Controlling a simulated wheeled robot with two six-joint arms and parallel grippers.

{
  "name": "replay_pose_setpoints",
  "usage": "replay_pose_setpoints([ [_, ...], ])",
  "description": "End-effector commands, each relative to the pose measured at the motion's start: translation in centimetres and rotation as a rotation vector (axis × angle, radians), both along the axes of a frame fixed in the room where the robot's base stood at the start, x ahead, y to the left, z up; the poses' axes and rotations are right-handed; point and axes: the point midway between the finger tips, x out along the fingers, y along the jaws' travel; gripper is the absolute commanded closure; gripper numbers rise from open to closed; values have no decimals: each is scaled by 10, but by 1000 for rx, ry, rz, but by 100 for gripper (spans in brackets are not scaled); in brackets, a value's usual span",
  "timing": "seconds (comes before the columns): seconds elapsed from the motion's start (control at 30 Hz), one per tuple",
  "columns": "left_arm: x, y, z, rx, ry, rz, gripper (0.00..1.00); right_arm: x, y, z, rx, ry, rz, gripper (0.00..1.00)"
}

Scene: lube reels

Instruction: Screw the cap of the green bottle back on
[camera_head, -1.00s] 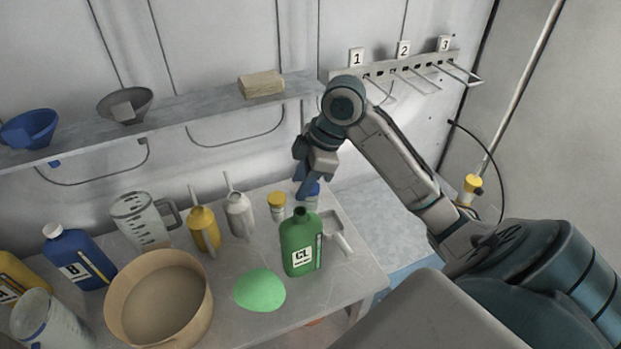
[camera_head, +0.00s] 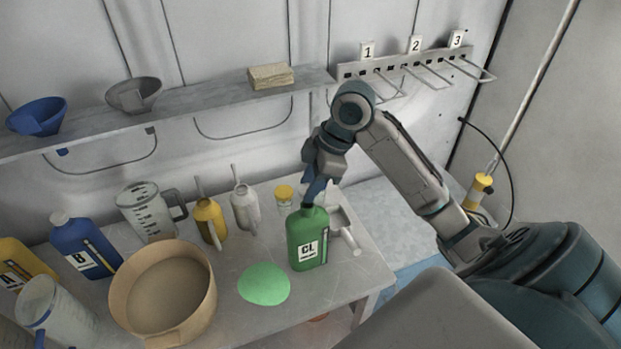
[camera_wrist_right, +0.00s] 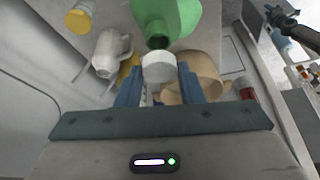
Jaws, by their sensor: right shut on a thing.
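The green bottle (camera_head: 306,243), labelled CL, stands upright near the right end of the table. It also shows in the right wrist view (camera_wrist_right: 180,14), with its dark neck. My right gripper (camera_head: 312,192) points down at the bottle's mouth. In the right wrist view its blue fingers are shut on a white cap (camera_wrist_right: 158,68), held close to the neck. I cannot tell whether cap and neck touch. The cap is hidden in the head view. A dark claw-like shape, apparently my left gripper (camera_wrist_right: 284,18), shows small in the right wrist view; its jaws are unclear.
A light green rounded thing (camera_head: 264,285) and a tan round container (camera_head: 164,335) lie left of the bottle. A yellow-lidded jar (camera_head: 284,194) and yellow (camera_head: 209,220) and white (camera_head: 243,208) cans stand behind. A grey scoop-like thing (camera_head: 345,235) is right of the bottle.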

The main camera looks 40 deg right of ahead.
Motion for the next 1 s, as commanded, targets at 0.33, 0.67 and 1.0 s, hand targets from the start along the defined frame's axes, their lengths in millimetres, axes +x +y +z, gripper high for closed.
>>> replay_pose_setpoints([
  [0.33,0,0,-10,0,0,0,64,0,0,-23,0,0,-1,87],
  [0.67,0,0,-13,0,0,0,64,0,0,-32,0,-1,0,87],
  [1.0,0,0,-13,0,0,0,64,0,0,-32,0,-1,0,87],
])
